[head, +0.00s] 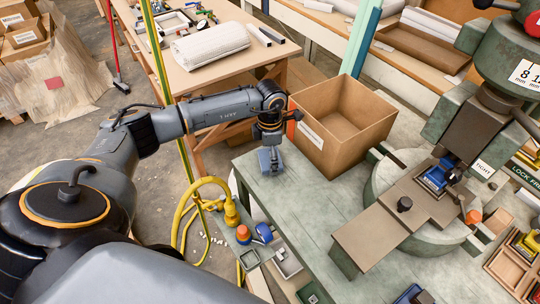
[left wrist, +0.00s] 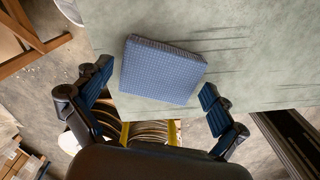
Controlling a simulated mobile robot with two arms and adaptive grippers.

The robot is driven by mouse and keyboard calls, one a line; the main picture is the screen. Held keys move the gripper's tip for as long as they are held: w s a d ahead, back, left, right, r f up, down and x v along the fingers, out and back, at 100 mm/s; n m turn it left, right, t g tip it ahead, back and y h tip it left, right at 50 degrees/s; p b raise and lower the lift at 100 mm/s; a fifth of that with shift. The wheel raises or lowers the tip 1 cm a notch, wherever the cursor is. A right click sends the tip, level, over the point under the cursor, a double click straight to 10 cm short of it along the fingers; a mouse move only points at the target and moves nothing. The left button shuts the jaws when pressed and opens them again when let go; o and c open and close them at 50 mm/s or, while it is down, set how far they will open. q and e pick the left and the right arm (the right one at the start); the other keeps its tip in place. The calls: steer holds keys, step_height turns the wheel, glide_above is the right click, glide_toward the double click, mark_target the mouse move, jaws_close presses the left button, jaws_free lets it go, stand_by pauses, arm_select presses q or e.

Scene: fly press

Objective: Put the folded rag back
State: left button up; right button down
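The folded rag (left wrist: 163,68) is a blue, fine-checked square pad. It lies at the corner of the green bench, close to its edges, in the left wrist view. In the head view the rag (head: 270,161) shows just below my left gripper (head: 268,143). In the left wrist view the fingers of my left gripper (left wrist: 155,84) are wide apart, one on each side of the rag, with gaps between. Whether the fingertips are at the rag's height is unclear. My right gripper is not in view.
An open cardboard box (head: 341,122) stands right beside my left gripper on the green bench (head: 310,218). The green fly press (head: 440,205) stands farther right. A yellow hose (head: 184,214) and a small side tray (head: 247,258) are at the bench's left edge.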

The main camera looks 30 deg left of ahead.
arm_select(q)
steer(key=shift+r, duration=0.1)
steer(key=shift+r+p, duration=0.25)
steer(key=shift+p, duration=0.05)
step_height(320, 180, up, 12)
steer(key=b, duration=0.2)
steer(key=shift+f, duration=0.15)
steer(key=shift+f, duration=0.1)
stand_by(0.5)
